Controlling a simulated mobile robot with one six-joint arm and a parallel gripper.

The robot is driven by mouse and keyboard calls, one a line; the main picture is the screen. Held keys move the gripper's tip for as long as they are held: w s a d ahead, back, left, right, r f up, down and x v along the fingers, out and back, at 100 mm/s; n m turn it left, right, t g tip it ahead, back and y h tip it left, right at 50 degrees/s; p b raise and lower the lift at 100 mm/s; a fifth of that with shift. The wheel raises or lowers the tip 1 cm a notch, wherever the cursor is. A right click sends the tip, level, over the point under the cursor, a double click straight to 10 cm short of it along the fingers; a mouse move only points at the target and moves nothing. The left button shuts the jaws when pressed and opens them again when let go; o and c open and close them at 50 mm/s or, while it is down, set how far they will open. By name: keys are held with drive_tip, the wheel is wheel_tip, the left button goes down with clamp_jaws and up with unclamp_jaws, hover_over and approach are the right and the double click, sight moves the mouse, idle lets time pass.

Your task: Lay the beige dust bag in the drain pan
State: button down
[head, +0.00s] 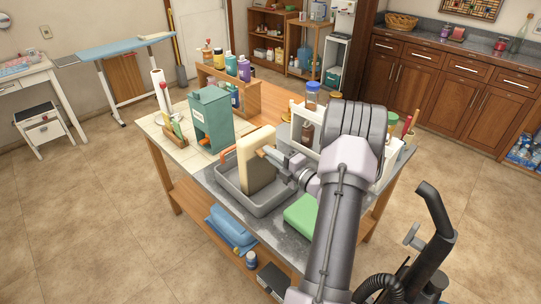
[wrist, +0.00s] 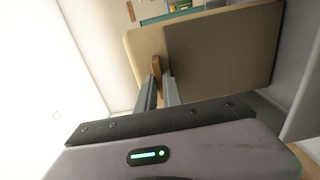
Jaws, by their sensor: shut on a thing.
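The beige dust bag (head: 256,163) stands nearly upright over the grey drain pan (head: 258,209), its lower part behind the pan's near wall level. I cannot tell whether its bottom edge touches the pan floor. My gripper (head: 264,152) is at the bag's right side, shut on it. In the wrist view the bag's broad face (wrist: 222,48) fills the upper right, and my gripper (wrist: 160,80) closes on a small brown tab at its edge.
A teal box (head: 211,120) stands left of the pan. A green block (head: 302,214) lies to its right on the worktop. A wooden rack with bottles (head: 231,66) and a white caddy (head: 305,125) stand behind. Blue cloth (head: 231,230) lies on the lower shelf.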

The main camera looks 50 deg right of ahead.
drive_tip(key=c, duration=1.5)
unclamp_jaws()
